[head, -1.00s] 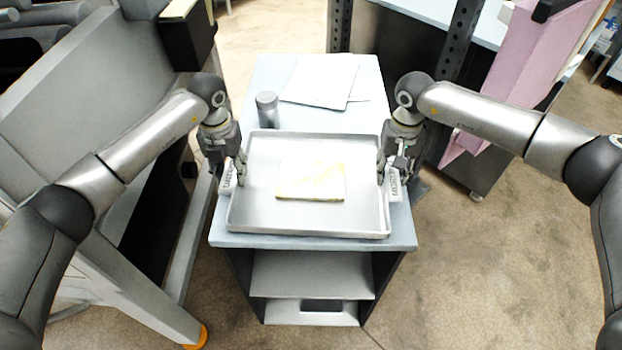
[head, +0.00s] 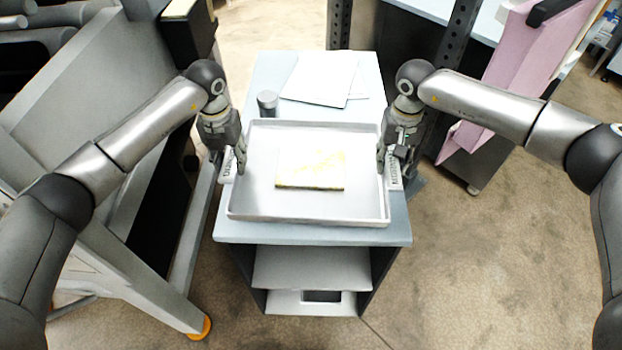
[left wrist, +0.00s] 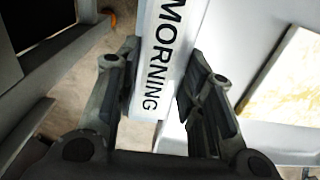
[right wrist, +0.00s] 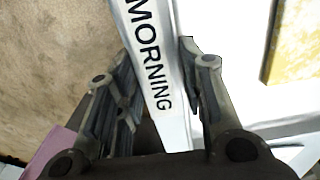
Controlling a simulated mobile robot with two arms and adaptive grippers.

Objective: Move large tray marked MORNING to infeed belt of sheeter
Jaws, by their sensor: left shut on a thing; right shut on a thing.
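The large metal tray (head: 310,212) has a pale yellowish slab (head: 310,170) lying flat in its middle. The tray is over the cart top, level or nearly so; I cannot tell if it touches. My left gripper (head: 238,165) is shut on its left rim, and my right gripper (head: 386,165) on its right rim. The word MORNING shows on the rim label between the fingers in the left wrist view (left wrist: 165,60) and in the right wrist view (right wrist: 150,60). The sheeter (head: 75,110), a big grey machine, stands at the left.
The cart (head: 370,236) has lower shelves. A dark cylinder (head: 267,103) and white sheets (head: 322,80) lie behind the tray. A dark upright post (head: 458,35) and a pink panel (head: 515,70) stand at the back right. Floor is open at right.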

